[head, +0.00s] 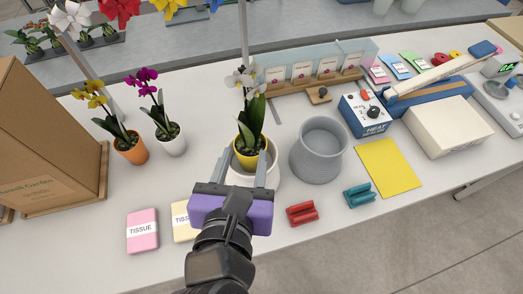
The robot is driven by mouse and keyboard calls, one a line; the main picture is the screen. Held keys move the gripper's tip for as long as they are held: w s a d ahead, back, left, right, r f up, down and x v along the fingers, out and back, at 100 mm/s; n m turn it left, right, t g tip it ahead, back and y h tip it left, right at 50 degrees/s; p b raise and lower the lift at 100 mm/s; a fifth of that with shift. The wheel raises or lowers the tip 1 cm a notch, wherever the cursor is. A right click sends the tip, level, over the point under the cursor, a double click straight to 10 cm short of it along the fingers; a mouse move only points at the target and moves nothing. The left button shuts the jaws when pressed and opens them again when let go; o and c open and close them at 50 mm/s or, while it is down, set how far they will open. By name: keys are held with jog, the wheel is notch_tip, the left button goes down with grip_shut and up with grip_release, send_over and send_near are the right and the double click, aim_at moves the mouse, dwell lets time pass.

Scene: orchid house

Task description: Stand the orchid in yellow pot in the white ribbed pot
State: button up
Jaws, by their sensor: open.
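The orchid in yellow pot (250,144), with white flowers and green leaves, appears upright in the middle of the table. A white pot (274,170) shows around and below it, with its rim to the right of the yellow pot. The yellow pot appears to sit inside this white pot, but its base is hidden. My gripper (243,163) is open, its two grey fingers on either side of the yellow pot's front. I cannot tell whether the fingers touch it. The purple gripper body hides the white pot's lower front.
A grey ribbed pot (318,152) stands close on the right. Orange-potted (131,150) and white-potted (171,140) orchids stand left, beside a cardboard box (45,135).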

jog(key=s+d+f+m+y, duration=0.1)
jog(key=s+d+f+m, duration=0.1)
jog(key=d+f+m, duration=0.1)
jog(key=s+d+f+m+y, duration=0.1)
jog(key=s+d+f+m, duration=0.1)
jog(key=f+m, duration=0.3)
jog(key=s+d+f+m+g+y, duration=0.1)
jog(key=s+d+f+m, duration=0.2)
jog(key=d+f+m, duration=0.1)
jog(key=shift+d+f+m, duration=0.2)
jog(key=shift+f+m, duration=0.1)
jog(key=shift+f, duration=0.2)
jog(key=shift+d+f+m, duration=0.2)
jog(key=shift+f+m, duration=0.1)
jog(key=shift+f, duration=0.15)
jog(key=s+d+r+m+t, duration=0.1)
jog(key=s+d+r+m, duration=0.1)
jog(key=s+d+m, duration=0.4)
jog(key=s+d+r+m+t+h, duration=0.1)
jog(key=s+d+r+m, duration=0.2)
jog(key=s+d+m, duration=0.4)
jog(key=s+m, duration=0.2)
jog(key=m, duration=0.6)
jog(key=shift+s+m+h, duration=0.2)
jog(key=shift+m+h, duration=0.1)
